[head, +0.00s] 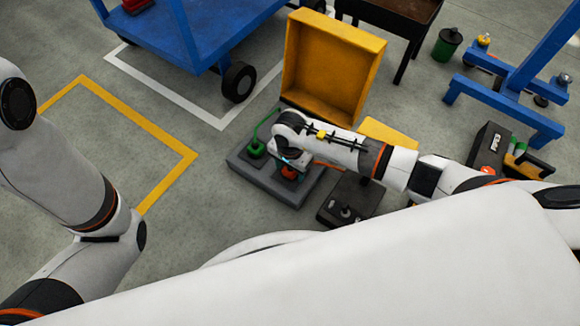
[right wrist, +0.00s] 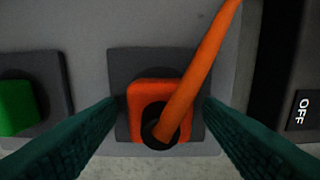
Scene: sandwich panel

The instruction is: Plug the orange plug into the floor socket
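The orange plug (right wrist: 160,92) is in the right wrist view, with an orange cable (right wrist: 203,65) rising from it. It is on or over a dark square socket plate (right wrist: 150,62); how deep it sits cannot be told. In the head view the orange plug (head: 289,172) shows at the right part of the grey floor socket block (head: 252,177), partly hidden by my right gripper (head: 293,160). In the right wrist view the fingers of my right gripper (right wrist: 162,105) are open on both sides of the plug, with small gaps. My left gripper is out of view.
A green plug (head: 256,149) is on the block's left part. A dark box (head: 350,198) stands to the right, with an OFF label (right wrist: 303,110). A yellow open case (head: 330,62) stands behind. A blue cart (head: 200,35) is at back left; floor at left is clear.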

